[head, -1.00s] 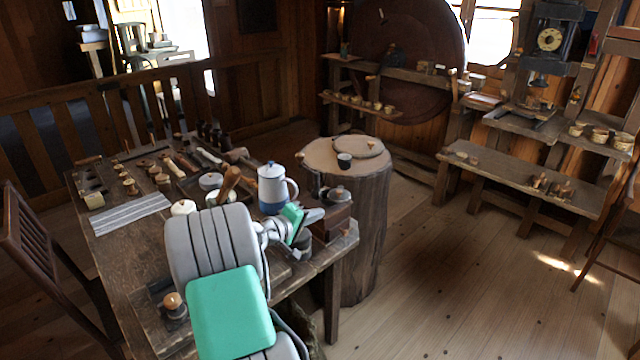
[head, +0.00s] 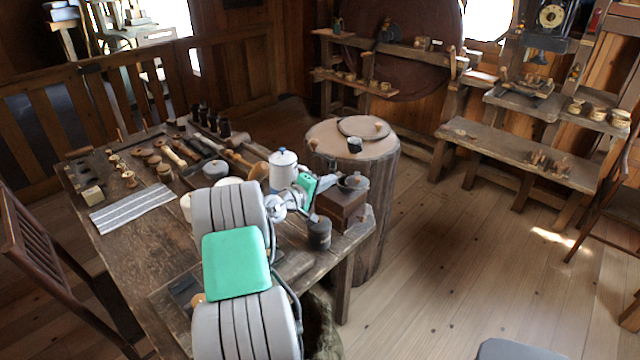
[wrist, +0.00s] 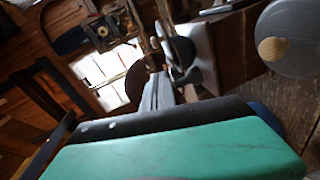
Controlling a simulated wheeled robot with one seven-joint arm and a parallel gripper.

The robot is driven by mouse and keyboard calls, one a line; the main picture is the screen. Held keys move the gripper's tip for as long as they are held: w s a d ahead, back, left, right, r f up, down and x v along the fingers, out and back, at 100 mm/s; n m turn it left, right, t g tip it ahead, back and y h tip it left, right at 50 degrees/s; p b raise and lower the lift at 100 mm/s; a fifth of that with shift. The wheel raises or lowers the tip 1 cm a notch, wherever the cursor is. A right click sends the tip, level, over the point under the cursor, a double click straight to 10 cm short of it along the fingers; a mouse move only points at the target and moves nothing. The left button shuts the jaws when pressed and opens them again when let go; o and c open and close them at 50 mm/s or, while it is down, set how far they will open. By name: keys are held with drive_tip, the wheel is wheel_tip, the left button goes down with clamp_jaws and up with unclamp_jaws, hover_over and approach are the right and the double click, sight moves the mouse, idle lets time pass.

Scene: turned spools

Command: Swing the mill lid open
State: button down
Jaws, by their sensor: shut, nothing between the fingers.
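The mill (head: 342,205) is a brown wooden box at the table's right corner, with a dark metal bowl-like top and lid (head: 353,182). The lid looks closed, but its handle is too small to make out. My gripper (head: 327,181) is shut and empty, at the left of the mill's top and level with the lid. I cannot tell whether it touches. In the wrist view, the shut fingers (wrist: 160,92) point toward the dark metal top (wrist: 181,52), with the mill's brown side (wrist: 236,40) to the right.
A dark canister (head: 319,234) stands just in front of the mill. A stump (head: 385,150) with a round board and small cup is behind the table. Spools and a striped cloth (head: 132,207) lie on the left.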

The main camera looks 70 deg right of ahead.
sight(357, 179)
drive_tip(key=s+d, duration=0.2)
drive_tip(key=s+d+f+p, duration=0.1)
drive_tip(key=s, duration=0.1)
drive_tip(key=shift+s+d, duration=0.15)
drive_tip(key=shift+d, duration=0.25)
drive_tip(key=shift+s+d+f, duration=0.15)
drive_tip(key=shift+s+f, duration=0.05)
drive_tip(key=shift+p, duration=0.3)
